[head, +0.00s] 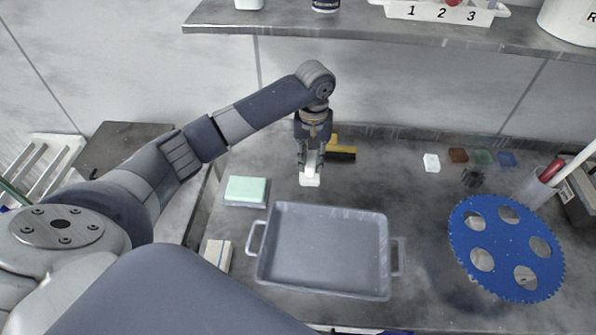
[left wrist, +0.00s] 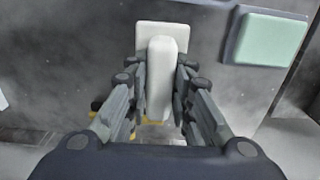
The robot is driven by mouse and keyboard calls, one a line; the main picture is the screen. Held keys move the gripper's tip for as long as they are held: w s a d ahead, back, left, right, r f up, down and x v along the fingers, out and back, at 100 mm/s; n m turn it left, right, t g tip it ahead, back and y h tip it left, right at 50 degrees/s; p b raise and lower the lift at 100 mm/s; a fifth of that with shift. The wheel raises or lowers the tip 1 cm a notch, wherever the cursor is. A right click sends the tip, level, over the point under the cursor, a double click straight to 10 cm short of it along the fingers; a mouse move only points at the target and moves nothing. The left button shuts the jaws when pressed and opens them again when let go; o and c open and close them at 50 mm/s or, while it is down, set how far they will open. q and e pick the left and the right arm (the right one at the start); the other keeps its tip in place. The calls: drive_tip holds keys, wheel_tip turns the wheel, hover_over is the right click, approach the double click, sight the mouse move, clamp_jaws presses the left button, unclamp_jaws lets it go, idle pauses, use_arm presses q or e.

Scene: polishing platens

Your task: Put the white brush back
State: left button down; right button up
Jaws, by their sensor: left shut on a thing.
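My left gripper (head: 311,158) is over the bench behind the grey tray, pointing down. It is shut on the white brush (head: 310,179), whose pale block end shows below the fingers. In the left wrist view the white brush (left wrist: 160,75) lies between the two fingers of the gripper (left wrist: 160,95), with its flat white block beyond them. I cannot tell whether the brush touches the bench. A yellow and black brush (head: 341,152) lies just right of the gripper, and a bit of yellow shows under the fingers in the wrist view. My right gripper is not in view.
The grey two-handled tray (head: 325,250) stands in front. A mint-green pad (head: 246,190) lies left of the gripper. A blue disc with holes (head: 506,246) is at the right, near a grey holder (head: 533,190). Small coloured blocks (head: 484,157) lie behind. A shelf (head: 380,27) overhangs the back.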

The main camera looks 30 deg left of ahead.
sight(311, 158)
use_arm(q)
drive_tip(key=shift+f+p, duration=0.3)
drive_tip(key=shift+f, duration=3.65)
drive_tip(key=c, duration=1.4)
unclamp_jaws()
drive_tip(key=shift+r, duration=0.1)
wheel_tip(311, 158, up, 12)
drive_tip(key=shift+r+b, duration=0.1)
drive_tip(key=shift+b, duration=0.25)
